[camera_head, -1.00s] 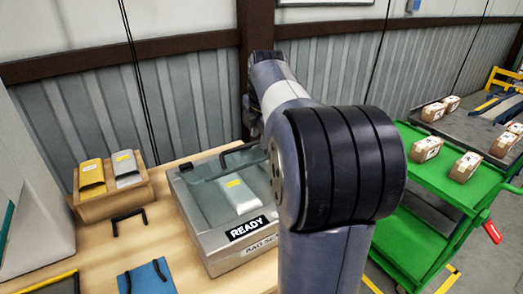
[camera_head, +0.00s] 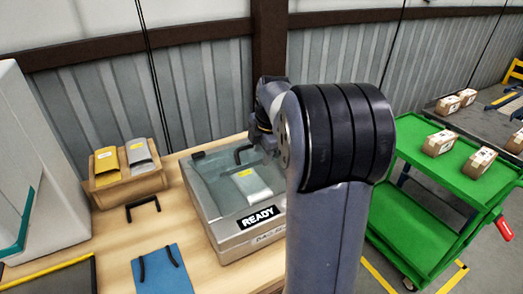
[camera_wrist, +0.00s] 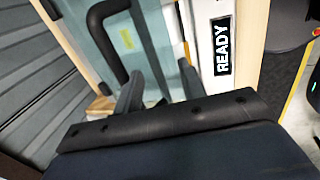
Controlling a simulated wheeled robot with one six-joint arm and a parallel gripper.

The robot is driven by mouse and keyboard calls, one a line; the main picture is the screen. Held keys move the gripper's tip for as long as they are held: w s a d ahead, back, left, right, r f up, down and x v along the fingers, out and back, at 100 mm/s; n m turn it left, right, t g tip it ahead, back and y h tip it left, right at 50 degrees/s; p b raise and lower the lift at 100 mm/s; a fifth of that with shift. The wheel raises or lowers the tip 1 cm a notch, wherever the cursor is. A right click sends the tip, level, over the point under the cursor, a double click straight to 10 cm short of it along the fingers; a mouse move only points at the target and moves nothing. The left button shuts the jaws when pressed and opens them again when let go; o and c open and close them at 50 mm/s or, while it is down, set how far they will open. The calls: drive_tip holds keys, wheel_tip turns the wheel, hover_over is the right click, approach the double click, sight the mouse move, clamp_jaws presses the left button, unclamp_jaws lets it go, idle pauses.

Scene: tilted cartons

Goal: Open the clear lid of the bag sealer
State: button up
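The bag sealer (camera_head: 240,237) is a grey box on the wooden table, with a black READY label (camera_head: 258,217) on its front that also shows in the wrist view (camera_wrist: 222,47). Its clear lid (camera_head: 215,183) looks down over the top, with a silver pouch (camera_head: 250,187) showing through it. A black lid handle (camera_head: 237,152) is at the back edge; the wrist view shows it large (camera_wrist: 107,30). My gripper (camera_wrist: 160,87) has two dark fingers apart, close to the handle and not visibly closed on it.
A carton (camera_head: 128,185) with a yellow and a silver pouch stands left of the sealer. A black handle (camera_head: 143,207) and a blue board (camera_head: 160,272) lie in front. A green cart (camera_head: 415,225) with small boxes stands right. A corrugated wall (camera_head: 85,95) rises behind.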

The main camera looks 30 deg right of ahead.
drive_tip(key=shift+w+f, duration=0.25)
drive_tip(key=shift+w, duration=0.1)
drive_tip(key=shift+a+r, duration=0.1)
clamp_jaws()
unclamp_jaws()
drive_tip(key=shift+w, duration=0.1)
drive_tip(key=shift+s, duration=0.25)
drive_tip(key=shift+w, duration=0.1)
drive_tip(key=shift+w+r+p, duration=0.15)
drive_tip(key=shift+r+p, duration=1.1)
drive_tip(key=shift+r, duration=0.15)
drive_tip(key=p+v, duration=0.6)
drive_tip(key=v, duration=0.3)
drive_tip(key=shift+w+r+p, duration=0.2)
drive_tip(key=shift+w+p, duration=0.1)
drive_tip(key=shift+p, duration=0.05)
